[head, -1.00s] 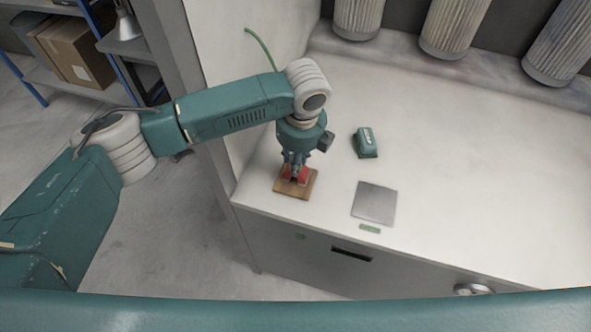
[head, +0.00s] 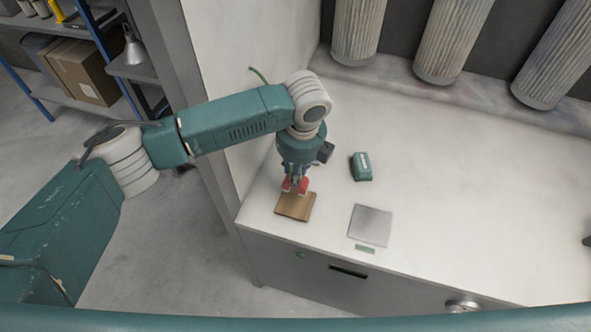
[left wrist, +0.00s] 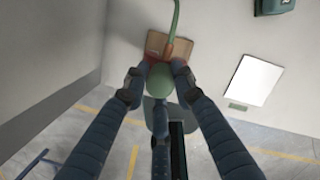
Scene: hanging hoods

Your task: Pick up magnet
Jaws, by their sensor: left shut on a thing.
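The red magnet (head: 302,187) is between the fingers of my left gripper (head: 296,182), which is shut on it. The magnet is upright, just above the far edge of a square wooden board (head: 294,208) on the white bench. In the left wrist view only small red parts of the magnet show between the fingertips (left wrist: 157,75), and a rounded green part covers the middle. The wooden board also shows there behind the fingers (left wrist: 183,47). My right gripper is in neither view.
A grey square plate (head: 370,225) with a small green label (head: 365,249) lies right of the board. A green box-like device (head: 361,167) stands behind the plate. Ribbed hoods (head: 446,40) hang at the back. A wall bounds the left side. The bench is clear to the right.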

